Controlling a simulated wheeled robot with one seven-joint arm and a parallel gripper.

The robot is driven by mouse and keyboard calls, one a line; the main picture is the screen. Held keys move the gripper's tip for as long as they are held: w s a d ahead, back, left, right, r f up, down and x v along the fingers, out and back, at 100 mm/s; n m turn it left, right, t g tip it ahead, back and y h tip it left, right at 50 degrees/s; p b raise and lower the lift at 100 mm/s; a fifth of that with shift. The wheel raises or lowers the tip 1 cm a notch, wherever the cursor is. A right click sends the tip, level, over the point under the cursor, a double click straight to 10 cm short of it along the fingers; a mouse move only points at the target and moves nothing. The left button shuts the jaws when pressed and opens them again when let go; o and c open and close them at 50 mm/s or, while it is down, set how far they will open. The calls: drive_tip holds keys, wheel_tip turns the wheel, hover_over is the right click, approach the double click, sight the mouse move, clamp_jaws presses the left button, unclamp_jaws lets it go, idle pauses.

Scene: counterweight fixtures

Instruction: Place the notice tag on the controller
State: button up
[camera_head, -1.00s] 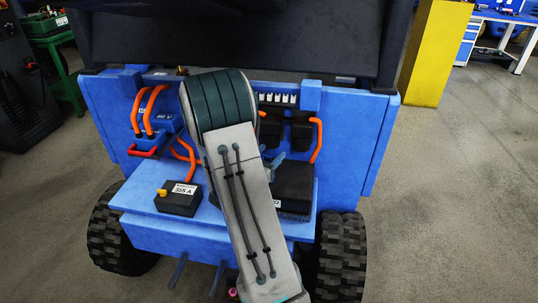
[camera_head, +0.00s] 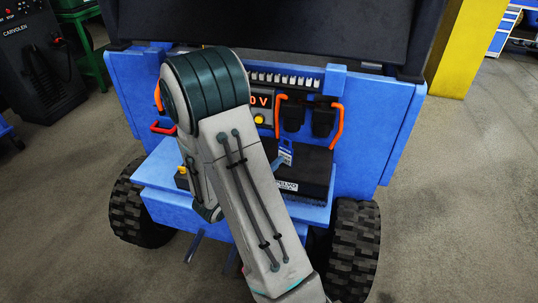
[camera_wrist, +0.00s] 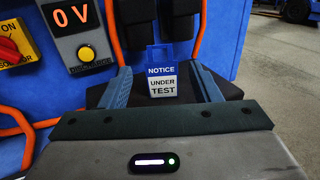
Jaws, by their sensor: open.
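The notice tag (camera_wrist: 162,84) is a small blue and white card reading "NOTICE UNDER TEST", with a handle-like loop on top. It stands roughly upright at the black controller (camera_wrist: 97,93), between my fingers. Whether it rests on the controller's top is hard to tell. My gripper (camera_wrist: 161,68) is open, one blue finger on each side of the tag, with gaps visible. In the head view the tag (camera_head: 286,157) shows small above the controller (camera_head: 315,170), a black box with a white label on its front. My arm hides part of the scene there.
Behind stands a blue panel with a "0 V" display (camera_wrist: 70,16), a yellow button (camera_wrist: 86,54), a red switch on yellow (camera_wrist: 10,44) and orange cables (camera_wrist: 113,35). Two black blocks (camera_head: 323,118) hang above the controller. The floor to the right is clear.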

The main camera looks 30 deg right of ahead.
drive_tip(key=s+a+r+m+g+y, duration=0.1)
drive_tip(key=s+a+m+g+y, duration=0.1)
drive_tip(key=s+m+g+y, duration=0.4)
drive_tip(key=s+a+r+m+g+y, duration=0.1)
drive_tip(key=s+a+m+g, duration=0.15)
drive_tip(key=s+m, duration=0.6)
drive_tip(key=a+r+m+t+y, duration=0.3)
drive_tip(key=a+m+y, duration=0.4)
drive_tip(key=a+y, duration=0.3)
drive_tip(key=a+t, duration=0.1)
drive_tip(key=a, duration=0.3)
drive_tip(key=shift+s+a+r+t, duration=0.2)
drive_tip(key=shift+s+a+t, duration=0.1)
drive_tip(key=shift+a+t, duration=0.1)
